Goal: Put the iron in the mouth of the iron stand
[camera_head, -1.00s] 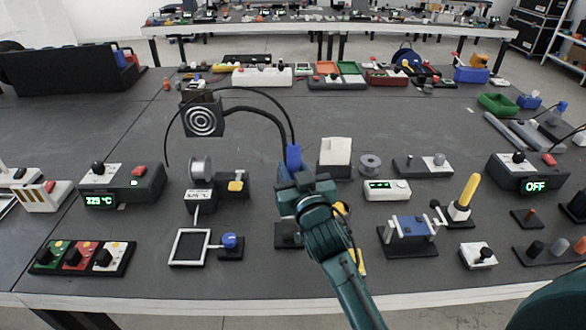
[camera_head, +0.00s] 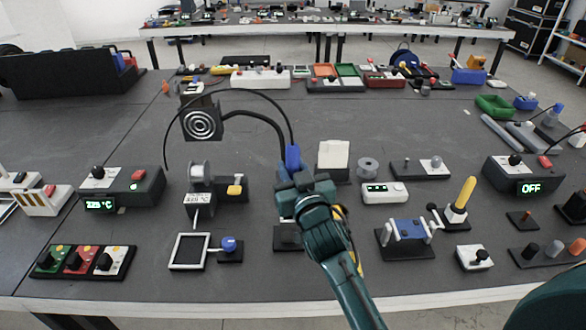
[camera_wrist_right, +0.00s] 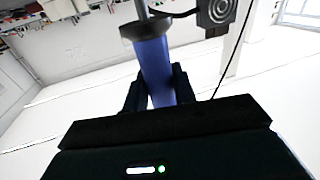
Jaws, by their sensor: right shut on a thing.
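My right gripper (camera_head: 301,186) is shut on the blue handle of the soldering iron (camera_head: 293,157), above the middle of the table. In the right wrist view the blue iron (camera_wrist_right: 156,68) stands between the two fingers (camera_wrist_right: 160,90), with a dark collar at its far end. A black cable runs from the iron. A dark base (camera_head: 287,238) with yellow parts shows partly behind my right arm; it may be the iron stand, but its mouth is hidden. My left gripper is not in view.
A fume fan (camera_head: 202,120) with a curved black hose stands behind and left of the gripper. A solder spool holder (camera_head: 200,170) is at left, a white-topped block (camera_head: 334,156) and a blue vise-like fixture (camera_head: 408,230) at right. A station reading OFF (camera_head: 527,178) stands further right.

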